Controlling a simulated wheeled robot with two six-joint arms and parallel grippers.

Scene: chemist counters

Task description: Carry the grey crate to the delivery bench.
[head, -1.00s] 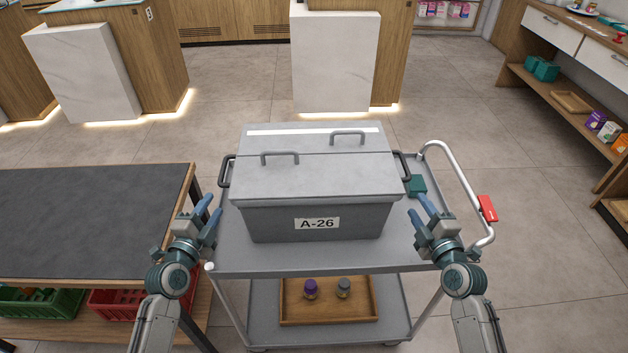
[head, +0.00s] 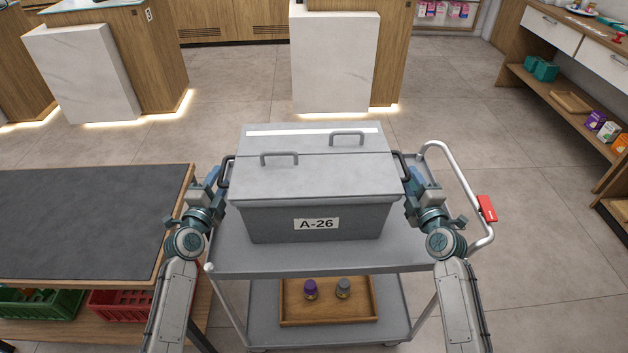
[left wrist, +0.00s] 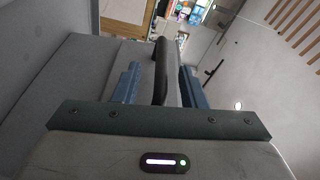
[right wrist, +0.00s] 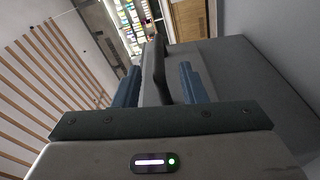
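The grey crate (head: 280,218) with a closed lid and an "A-26" label sits on the top shelf of a grey cart (head: 320,258). Its left side handle (head: 226,171) also shows in the left wrist view (left wrist: 160,75). Its right side handle (head: 402,168) also shows in the right wrist view (right wrist: 160,72). My left gripper (head: 215,178) is at the left handle, open, with its fingers (left wrist: 160,84) on either side of the bar and gaps visible. My right gripper (head: 412,178) is at the right handle, open, with its fingers (right wrist: 158,84) on either side of the bar.
A dark-topped bench (head: 80,220) with green and red crates below stands close at the left. The cart's lower shelf holds a wooden tray (head: 330,318) with two small bottles. The cart's push rail with a red tag (head: 487,208) is at right. Open floor (head: 230,100) lies beyond the cart.

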